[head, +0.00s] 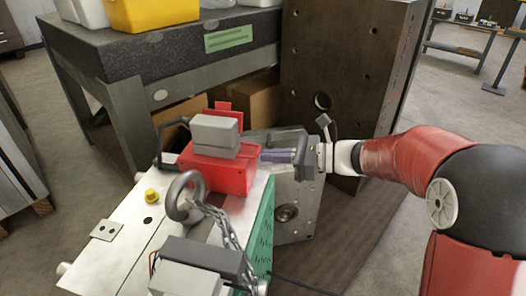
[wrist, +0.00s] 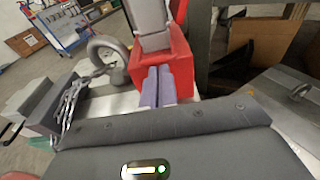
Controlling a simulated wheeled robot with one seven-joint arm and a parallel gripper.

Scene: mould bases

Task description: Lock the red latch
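The red latch (head: 215,170) is a red block with a grey box-shaped piece (head: 214,130) on top, on the white top of a machine. A small red tab (head: 222,106) stands behind the grey piece. In the wrist view the red latch (wrist: 178,66) is straight ahead, with the grey piece (wrist: 149,22) rising from it. My gripper (head: 266,155) is at the latch's right side. Its two purplish fingers are together, tips against or just short of the red face; contact is unclear. Nothing shows between the fingers (wrist: 159,73).
A grey lifting ring (head: 186,196) with a chain (head: 228,235) stands in front of the latch. A yellow knob (head: 151,196) is on the left of the white top. A dark upright plate (head: 345,70) and a heavy table (head: 150,50) are behind.

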